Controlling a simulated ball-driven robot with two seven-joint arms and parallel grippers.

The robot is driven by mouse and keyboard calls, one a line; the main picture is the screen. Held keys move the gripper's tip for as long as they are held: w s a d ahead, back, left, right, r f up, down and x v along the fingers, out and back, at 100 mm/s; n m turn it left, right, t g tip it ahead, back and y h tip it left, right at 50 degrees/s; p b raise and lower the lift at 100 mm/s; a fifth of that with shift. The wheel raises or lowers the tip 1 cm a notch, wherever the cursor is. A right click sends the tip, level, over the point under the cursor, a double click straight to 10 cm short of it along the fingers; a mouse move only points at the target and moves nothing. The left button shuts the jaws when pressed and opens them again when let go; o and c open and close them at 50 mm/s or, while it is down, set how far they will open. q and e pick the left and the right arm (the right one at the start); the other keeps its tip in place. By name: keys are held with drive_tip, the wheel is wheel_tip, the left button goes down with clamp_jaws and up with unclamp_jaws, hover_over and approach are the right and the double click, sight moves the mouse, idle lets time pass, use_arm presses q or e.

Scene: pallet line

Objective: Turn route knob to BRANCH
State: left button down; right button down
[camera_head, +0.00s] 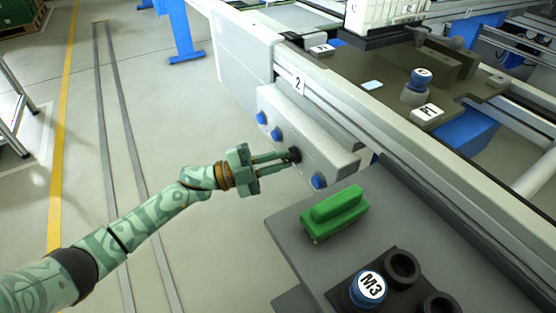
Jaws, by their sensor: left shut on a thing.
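A dark knob (295,155) sits on the front of a light grey control box (336,165) at the middle of the view. My left gripper (290,156) reaches in from the left and is shut on the knob, its fingers covering part of it. Any route marking on the knob, and which way it points, is too small or hidden to tell. My right gripper is not in view.
Blue buttons (318,181) flank the knob on the box. A rail (400,135) runs behind. Floor at left is open.

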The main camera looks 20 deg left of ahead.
use_arm(q)
drive_tip(key=shift+f, duration=0.1)
idle(0.3)
drive_tip(key=c, duration=1.4)
unclamp_jaws()
drive_tip(key=shift+c, duration=0.2)
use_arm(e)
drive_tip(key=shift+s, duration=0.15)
use_arm(q)
drive_tip(key=shift+s+a, duration=0.1)
drive_tip(key=shift+a, duration=0.05)
drive_tip(key=p+v, duration=0.1)
drive_tip(key=v, duration=1.5)
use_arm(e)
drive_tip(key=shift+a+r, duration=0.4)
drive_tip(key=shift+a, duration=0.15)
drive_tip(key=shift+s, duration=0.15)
